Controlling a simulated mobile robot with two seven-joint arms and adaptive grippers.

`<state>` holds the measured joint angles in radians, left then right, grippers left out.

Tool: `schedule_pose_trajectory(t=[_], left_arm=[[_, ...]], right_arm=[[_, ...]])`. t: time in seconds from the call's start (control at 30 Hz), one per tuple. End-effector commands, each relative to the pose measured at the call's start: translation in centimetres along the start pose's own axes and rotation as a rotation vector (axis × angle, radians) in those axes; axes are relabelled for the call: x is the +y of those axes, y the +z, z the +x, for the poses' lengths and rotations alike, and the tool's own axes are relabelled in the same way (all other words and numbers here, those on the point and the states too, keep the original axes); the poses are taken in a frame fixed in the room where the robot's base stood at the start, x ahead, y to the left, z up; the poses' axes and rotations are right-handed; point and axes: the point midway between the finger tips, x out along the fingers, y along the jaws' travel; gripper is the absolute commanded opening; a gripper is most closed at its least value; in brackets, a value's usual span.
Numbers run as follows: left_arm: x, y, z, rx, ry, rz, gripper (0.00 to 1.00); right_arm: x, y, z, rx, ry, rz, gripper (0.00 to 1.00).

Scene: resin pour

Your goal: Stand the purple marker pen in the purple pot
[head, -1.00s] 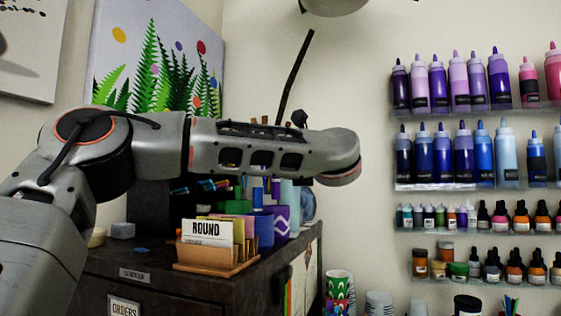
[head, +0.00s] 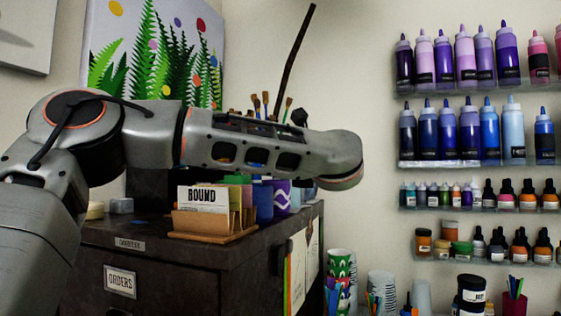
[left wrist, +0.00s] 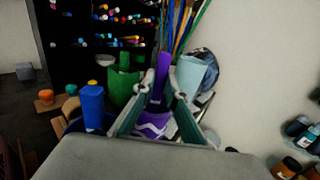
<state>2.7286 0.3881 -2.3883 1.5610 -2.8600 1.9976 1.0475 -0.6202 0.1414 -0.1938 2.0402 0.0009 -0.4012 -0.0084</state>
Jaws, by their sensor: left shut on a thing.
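The purple marker pen (left wrist: 162,72) stands roughly upright between the fingers of my left gripper (left wrist: 162,92) in the left wrist view. The gripper is shut on it. The purple pot (left wrist: 155,121), with a white wavy band, is below the fingers in that view. The pen's lower end is hidden, so I cannot tell whether it is inside the pot. In the head view the purple pot (head: 282,199) stands on the dark cabinet, under my left forearm. My left fingers are hidden there. My right gripper is in neither view.
A blue pot (head: 263,203) is beside the purple one. A card holder (head: 212,236) stands in front on the cabinet (head: 180,262). A green pot (left wrist: 122,88) and a pale blue pot (left wrist: 190,74) with brushes are close behind the gripper. Bottle shelves (head: 450,163) line the right wall.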

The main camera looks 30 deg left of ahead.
Motion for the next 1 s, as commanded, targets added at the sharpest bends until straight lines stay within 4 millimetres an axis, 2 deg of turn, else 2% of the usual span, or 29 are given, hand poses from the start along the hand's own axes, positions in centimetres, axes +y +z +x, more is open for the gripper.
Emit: schedule_pose_trajectory(t=[0.3,0.33,0.4,0.77,0.87,1.0], left_arm=[[0.0,0.0,0.0,-0.001,0.000,-0.001,0.00],[0.0,0.0,0.0,-0.001,0.000,-0.001,0.20],[0.0,0.0,0.0,0.000,0.000,-0.001,0.32],[0.0,0.0,-0.2,-0.001,0.000,0.000,0.32],[0.0,0.1,-1.0,-0.002,-0.002,0.000,0.32],[-0.1,0.1,-3.4,-0.003,-0.002,0.000,0.32]], right_arm=[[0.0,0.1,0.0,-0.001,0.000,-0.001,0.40],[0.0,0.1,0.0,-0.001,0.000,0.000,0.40],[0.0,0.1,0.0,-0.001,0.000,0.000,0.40],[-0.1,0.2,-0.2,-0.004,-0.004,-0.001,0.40],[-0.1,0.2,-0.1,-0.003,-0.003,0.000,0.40],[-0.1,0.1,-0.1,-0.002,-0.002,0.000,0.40]])
